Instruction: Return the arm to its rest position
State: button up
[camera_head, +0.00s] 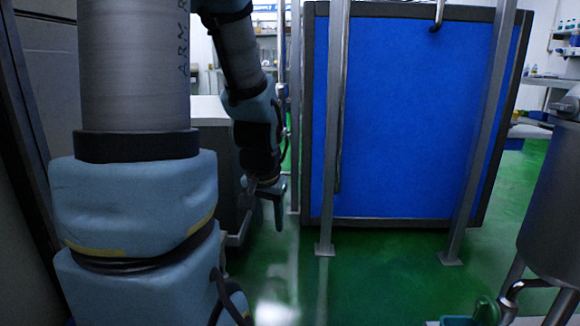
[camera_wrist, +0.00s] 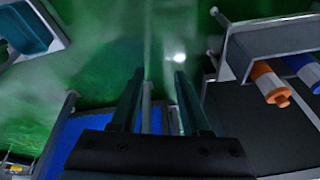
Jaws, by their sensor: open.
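My arm runs down the left of the head view, bent at the elbow. My gripper (camera_head: 268,205) hangs fingers-down over the green floor, between a grey cabinet and a blue panel. In the wrist view my gripper (camera_wrist: 157,75) shows two dark parallel fingers held apart, with nothing between them. Behind the fingers the green floor is visible. The gripper touches nothing that I can see.
The large blue panel (camera_head: 410,120) in a dark frame has steel posts (camera_head: 334,130) before it. A grey cabinet (camera_head: 222,185) stands close left of the gripper. A steel tank (camera_head: 555,205) is at right. The wrist view shows an orange-and-white cylinder (camera_wrist: 270,82). Green floor (camera_head: 380,270) lies clear in front.

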jog(key=s+a+n+g+p, duration=0.1)
jog(key=s+a+n+g, duration=0.15)
jog(key=s, duration=0.35)
notch_tip(320, 180, up, 37)
jog(key=p, duration=3.7)
jog(key=shift+w+d+f, duration=0.15)
jog(key=shift+w+d, duration=0.1)
jog(key=shift+w, duration=0.1)
jog(key=shift+t, duration=0.25)
